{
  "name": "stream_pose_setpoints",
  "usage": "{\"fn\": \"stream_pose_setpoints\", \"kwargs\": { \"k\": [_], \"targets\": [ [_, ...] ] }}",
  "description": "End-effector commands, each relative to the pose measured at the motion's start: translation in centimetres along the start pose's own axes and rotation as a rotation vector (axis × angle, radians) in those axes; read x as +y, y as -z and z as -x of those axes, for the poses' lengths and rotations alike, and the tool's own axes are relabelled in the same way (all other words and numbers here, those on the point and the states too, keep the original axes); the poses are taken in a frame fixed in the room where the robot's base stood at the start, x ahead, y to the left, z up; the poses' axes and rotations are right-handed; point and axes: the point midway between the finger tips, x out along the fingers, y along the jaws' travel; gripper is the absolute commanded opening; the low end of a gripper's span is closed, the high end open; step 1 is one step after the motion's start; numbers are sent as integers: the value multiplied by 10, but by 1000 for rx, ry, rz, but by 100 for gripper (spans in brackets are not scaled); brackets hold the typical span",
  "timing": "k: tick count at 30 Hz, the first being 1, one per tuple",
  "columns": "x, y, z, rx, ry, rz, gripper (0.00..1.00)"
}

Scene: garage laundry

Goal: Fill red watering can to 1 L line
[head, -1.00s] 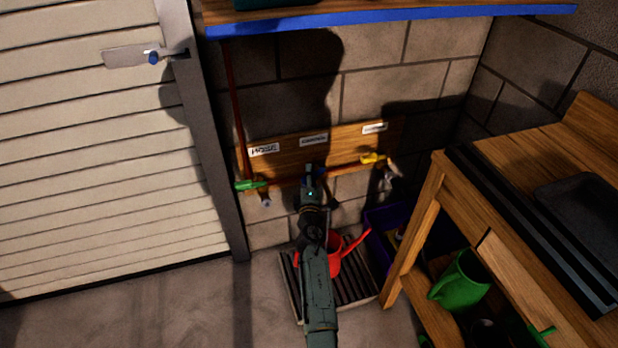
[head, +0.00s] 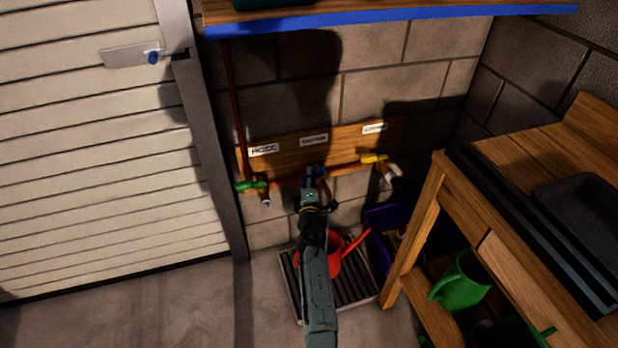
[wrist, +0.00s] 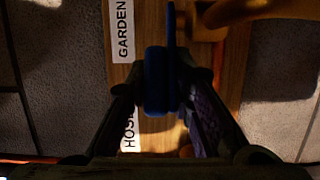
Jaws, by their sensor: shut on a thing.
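The red watering can (head: 333,262) stands on a slatted floor grate (head: 352,296) below the taps, its spout pointing up and right. My arm hides part of it, so its water level and line cannot be seen. My gripper (head: 311,180) is at the middle of the pipe on the wall. In the wrist view its two fingers (wrist: 160,100) are shut on a blue tap handle (wrist: 158,75). The blue handle is mostly covered by my gripper in the head view. No water stream is visible.
A green-handled tap (head: 250,185) is at left and a yellow-handled tap (head: 374,158) at right. A labelled board (head: 290,150) is above them. A wooden bench (head: 425,215) with a green can (head: 463,280) stands right.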

Motion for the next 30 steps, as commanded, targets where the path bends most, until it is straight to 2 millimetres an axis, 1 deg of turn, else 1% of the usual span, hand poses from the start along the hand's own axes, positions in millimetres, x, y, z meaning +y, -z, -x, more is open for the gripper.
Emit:
{"fn": "stream_pose_setpoints", "kwargs": {
  "k": [1, 8, 14, 21, 30],
  "targets": [
    [6, 0, -2, 0, -11, 4, 0],
    [3, 5, -5, -57, -15, 3, 0],
    [0, 11, -11, -180, -17, 2, 0],
    [2, 15, -20, -342, -18, 0, 0],
    [6, 16, -26, -478, -15, 1, 0]
  ]
}}
